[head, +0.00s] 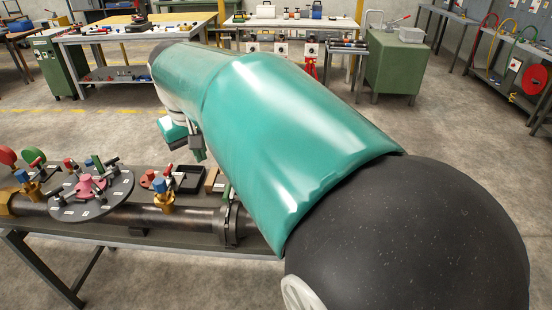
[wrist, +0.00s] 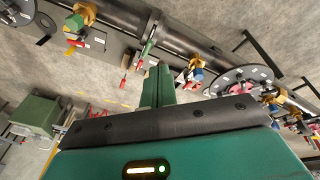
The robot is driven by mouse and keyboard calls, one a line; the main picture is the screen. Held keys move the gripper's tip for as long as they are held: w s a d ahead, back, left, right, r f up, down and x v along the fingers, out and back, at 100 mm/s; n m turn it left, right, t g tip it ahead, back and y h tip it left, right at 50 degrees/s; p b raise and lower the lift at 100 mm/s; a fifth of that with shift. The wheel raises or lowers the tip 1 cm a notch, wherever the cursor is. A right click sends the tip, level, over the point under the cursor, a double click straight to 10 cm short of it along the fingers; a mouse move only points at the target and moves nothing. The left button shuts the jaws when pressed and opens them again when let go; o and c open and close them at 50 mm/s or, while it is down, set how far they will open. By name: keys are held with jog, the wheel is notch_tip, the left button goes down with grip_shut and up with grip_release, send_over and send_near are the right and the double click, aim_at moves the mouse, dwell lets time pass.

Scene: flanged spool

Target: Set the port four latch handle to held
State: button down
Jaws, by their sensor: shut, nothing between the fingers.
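My gripper (head: 198,152) hangs above the bench, partly behind my arm in the head view. In the wrist view its green fingers (wrist: 158,80) are together and empty, pointing toward the pipe's flange (wrist: 156,32). A small green handle (wrist: 147,50) stands by that flange, just beyond the fingertips; contact cannot be told. A brass fitting (head: 162,203) with a blue cap (head: 160,185) sits on the pipe, with a red handle (head: 150,175) nearby. A grey round plate (head: 118,207) carries several coloured handles and small labels. The labels are unreadable, so I cannot tell which handle is port four's.
The dark pipe (head: 135,213) runs along the bench (head: 85,230). A black tray (head: 190,180) lies behind it. A green cabinet (head: 397,65) and other workbenches stand farther back. My arm hides the bench's right part.

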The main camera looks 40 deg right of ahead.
jog(key=w+d+f+m+g+y, duration=0.1)
jog(key=w+d+f+g, duration=0.3)
jog(key=d, duration=0.7)
jog(key=w+d+f+m+t, duration=0.15)
jog(key=w+d, duration=0.35)
jog(key=d, duration=0.5)
jog(key=s+d+f+m+g+y, duration=0.1)
jog(key=s+d+f, duration=0.1)
jog(key=d+f, duration=0.4)
jog(key=s+d+f+m+g+y, duration=0.1)
jog(key=d+f, duration=0.5)
jog(key=d, duration=0.7)
jog(key=s+m, duration=0.1)
jog(key=s, duration=0.1)
jog(key=shift+s+d+y, duration=0.3)
jog(key=shift+s+d, duration=0.05)
